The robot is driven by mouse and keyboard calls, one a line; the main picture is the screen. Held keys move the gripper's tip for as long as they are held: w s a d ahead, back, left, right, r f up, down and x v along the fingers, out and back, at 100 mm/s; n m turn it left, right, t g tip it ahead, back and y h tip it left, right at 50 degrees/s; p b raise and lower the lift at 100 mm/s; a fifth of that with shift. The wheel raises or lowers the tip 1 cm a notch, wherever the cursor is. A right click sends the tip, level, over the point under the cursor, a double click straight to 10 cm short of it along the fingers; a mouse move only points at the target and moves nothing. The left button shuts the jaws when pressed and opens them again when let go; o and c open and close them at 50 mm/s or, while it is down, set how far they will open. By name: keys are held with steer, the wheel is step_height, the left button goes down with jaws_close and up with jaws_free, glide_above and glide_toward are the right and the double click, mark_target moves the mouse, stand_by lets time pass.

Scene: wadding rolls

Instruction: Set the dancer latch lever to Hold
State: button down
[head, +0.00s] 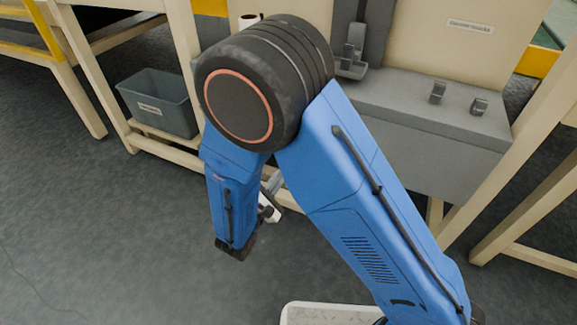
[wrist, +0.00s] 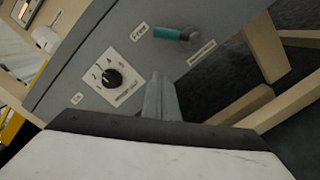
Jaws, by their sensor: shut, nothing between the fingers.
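A lever with a teal grip (wrist: 172,33) sticks out from a grey panel (wrist: 95,45) in the wrist view. Its grip points left, towards a small label (wrist: 140,32) that I cannot read for certain. A longer label (wrist: 201,52) sits below its dark pivot end. My gripper (wrist: 158,77) is shut and empty, its grey fingers pointing at the panel below the lever, apart from the grip. In the head view my arm hides the lever, and the panel's labelled face does not show.
A black rotary dial (wrist: 112,78) sits on the panel left of my fingers. In the head view, a grey cabinet (head: 420,125) stands in a cream frame, with metal brackets (head: 438,92) on top. A grey bin (head: 158,105) rests on a low shelf. Open floor lies at left.

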steer(key=w+d+r, duration=0.2)
steer(key=w+d, duration=0.4)
steer(key=w, duration=0.1)
steer(key=shift+w+d+r, duration=0.2)
steer(key=shift+w+r, duration=0.2)
steer(key=shift+a, duration=0.1)
stand_by(0.4)
